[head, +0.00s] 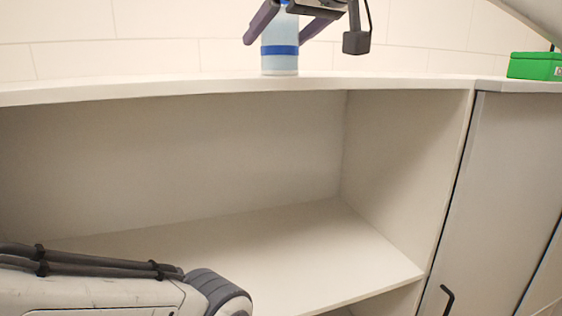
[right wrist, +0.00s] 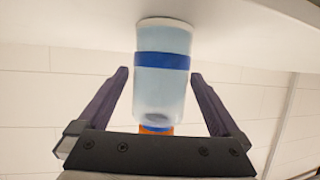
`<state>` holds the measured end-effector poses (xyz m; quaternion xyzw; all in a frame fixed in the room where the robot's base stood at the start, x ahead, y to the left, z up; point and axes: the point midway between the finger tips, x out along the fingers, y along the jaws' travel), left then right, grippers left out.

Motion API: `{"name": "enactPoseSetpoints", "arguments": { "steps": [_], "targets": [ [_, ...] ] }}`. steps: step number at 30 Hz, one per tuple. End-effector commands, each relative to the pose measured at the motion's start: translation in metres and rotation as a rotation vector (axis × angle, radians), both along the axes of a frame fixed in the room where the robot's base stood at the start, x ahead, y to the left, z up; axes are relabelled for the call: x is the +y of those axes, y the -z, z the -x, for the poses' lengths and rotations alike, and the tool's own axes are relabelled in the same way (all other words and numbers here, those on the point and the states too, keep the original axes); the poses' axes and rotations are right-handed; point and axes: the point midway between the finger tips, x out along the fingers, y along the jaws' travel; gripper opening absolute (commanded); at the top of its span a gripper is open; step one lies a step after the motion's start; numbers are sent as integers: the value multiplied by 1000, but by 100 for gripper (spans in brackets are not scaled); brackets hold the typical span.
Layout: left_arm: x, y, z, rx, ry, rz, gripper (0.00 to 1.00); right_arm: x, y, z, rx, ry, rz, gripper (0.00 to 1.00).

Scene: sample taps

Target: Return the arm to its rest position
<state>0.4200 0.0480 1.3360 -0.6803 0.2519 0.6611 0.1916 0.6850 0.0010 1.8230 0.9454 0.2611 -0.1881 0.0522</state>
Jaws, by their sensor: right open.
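My right gripper (head: 291,22) shows at the top of the head view, around a pale blue bottle (head: 280,58) with a darker blue band. The bottle stands upright on the white counter top (head: 170,88). In the right wrist view the picture is upside down, and the bottle (right wrist: 162,90) sits between the two purple fingers of the right gripper (right wrist: 160,85). The fingers are open, with a gap on each side of the bottle. An orange part shows at the bottle's top end. The left gripper is out of view; my left arm shows at the lower left of the head view.
A green box (head: 535,66) stands on the counter at the far right. Below the counter is an open white shelf (head: 270,255), empty where it shows. A grey cabinet door (head: 505,190) with a black handle (head: 447,300) is at the right. A tiled wall (head: 150,40) stands behind.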

Motion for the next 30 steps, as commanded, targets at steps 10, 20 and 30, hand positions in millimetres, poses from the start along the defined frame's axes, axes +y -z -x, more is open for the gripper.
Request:
{"name": "enactPoseSetpoints", "arguments": {
  "steps": [10, 20, 30],
  "targets": [
    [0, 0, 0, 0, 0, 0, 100, 0, 0, 0, 0, 0, 0, 100],
    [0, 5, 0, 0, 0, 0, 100, -6, 13, 9, -6, 2, -2, 100],
    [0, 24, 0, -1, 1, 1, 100, -39, -15, 63, -5, 4, -3, 100]
  ]
}}
